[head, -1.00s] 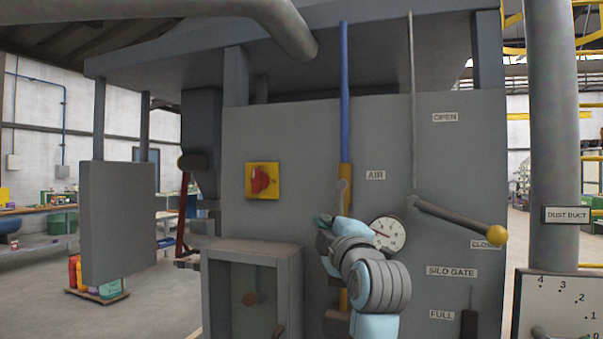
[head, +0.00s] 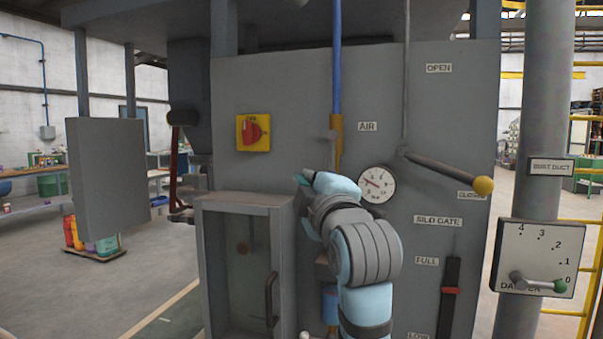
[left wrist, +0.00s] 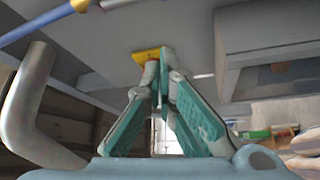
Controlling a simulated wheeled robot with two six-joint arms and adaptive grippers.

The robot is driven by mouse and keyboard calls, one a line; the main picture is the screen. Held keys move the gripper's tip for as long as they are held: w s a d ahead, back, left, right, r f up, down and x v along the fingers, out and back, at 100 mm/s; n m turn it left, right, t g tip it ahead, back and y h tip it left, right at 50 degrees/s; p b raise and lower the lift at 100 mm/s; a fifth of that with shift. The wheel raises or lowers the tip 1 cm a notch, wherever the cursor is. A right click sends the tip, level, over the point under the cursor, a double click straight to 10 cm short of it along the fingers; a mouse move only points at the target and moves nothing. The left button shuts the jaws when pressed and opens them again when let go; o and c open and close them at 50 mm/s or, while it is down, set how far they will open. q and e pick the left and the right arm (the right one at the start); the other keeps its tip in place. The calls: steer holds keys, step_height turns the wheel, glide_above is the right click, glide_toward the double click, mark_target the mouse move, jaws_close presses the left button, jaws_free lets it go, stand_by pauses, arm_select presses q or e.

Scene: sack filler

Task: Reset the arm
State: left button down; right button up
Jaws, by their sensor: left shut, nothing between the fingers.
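My left arm (head: 365,262) reaches up in front of the grey machine panel (head: 290,100). Its left gripper (head: 303,180) is small and partly turned away in the head view, left of the round gauge (head: 377,185) and below the red rotary switch on its yellow plate (head: 253,132). In the left wrist view the green fingers of the left gripper (left wrist: 161,62) come together at the tips with nothing between them. A yellow plate (left wrist: 146,55) shows behind the tips. My right gripper is in neither view.
A blue pipe with a yellow valve (head: 336,135) runs down behind the arm. The silo gate lever (head: 445,172) with a yellow knob sticks out at right. A damper dial (head: 537,258) stands far right. A glass-fronted cabinet (head: 200,270) is lower left, with a hanging grey box (head: 107,185) beyond.

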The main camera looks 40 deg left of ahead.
arm_select(q)
steer(key=shift+v, duration=1.25)
